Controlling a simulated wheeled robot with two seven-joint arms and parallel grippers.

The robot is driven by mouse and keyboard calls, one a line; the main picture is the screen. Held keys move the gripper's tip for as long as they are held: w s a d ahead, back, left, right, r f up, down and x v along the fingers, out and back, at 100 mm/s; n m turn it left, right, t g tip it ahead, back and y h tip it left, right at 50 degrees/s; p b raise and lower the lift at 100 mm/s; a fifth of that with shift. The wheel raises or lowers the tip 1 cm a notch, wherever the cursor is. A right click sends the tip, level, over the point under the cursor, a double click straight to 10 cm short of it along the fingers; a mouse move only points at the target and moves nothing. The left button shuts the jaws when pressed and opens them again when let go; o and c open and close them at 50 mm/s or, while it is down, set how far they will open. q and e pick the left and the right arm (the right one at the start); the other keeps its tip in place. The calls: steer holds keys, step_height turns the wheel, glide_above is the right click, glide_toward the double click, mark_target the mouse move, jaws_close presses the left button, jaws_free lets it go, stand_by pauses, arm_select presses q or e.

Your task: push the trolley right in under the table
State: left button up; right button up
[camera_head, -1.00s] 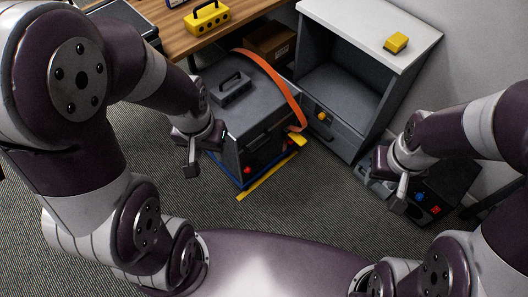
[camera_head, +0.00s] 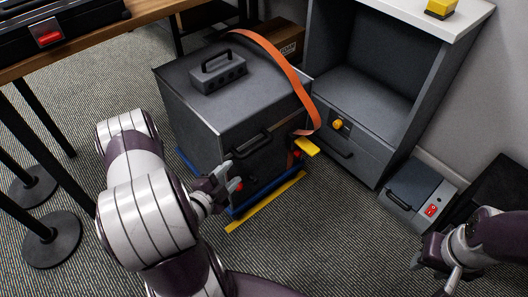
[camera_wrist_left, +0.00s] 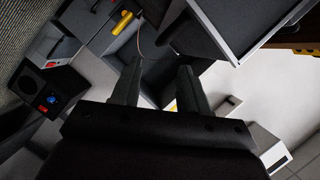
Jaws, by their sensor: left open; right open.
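The trolley (camera_head: 188,118) is a dark grey box on a blue base, with a black handle on its front face and red knobs low down. It stands beside the wooden table (camera_head: 92,44), whose top is at the upper left. An orange strap (camera_head: 277,62) lies over its right side. My left gripper (camera_head: 222,188) is open and empty, at the trolley's lower front; I cannot tell whether it touches. Its two fingers also show apart in the left wrist view (camera_wrist_left: 159,88). My right gripper (camera_head: 444,272) is open, low at the right, away from the trolley.
A small grey box with a handle (camera_head: 218,75) sits on the trolley. A yellow strip (camera_head: 264,203) lies on the carpet before it. A grey cabinet (camera_head: 368,95) stands close on the right. A grey device with a red switch (camera_head: 420,190) is on the floor. Black table legs (camera_head: 40,120) stand left.

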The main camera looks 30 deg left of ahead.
mark_target(251, 153)
arm_select(q)
steer(key=b+x, duration=0.5)
steer(key=x, duration=0.6)
steer(key=shift+w+f, duration=0.1)
steer(key=shift+w, duration=0.7)
steer(key=shift+a, duration=0.1)
jaws_close()
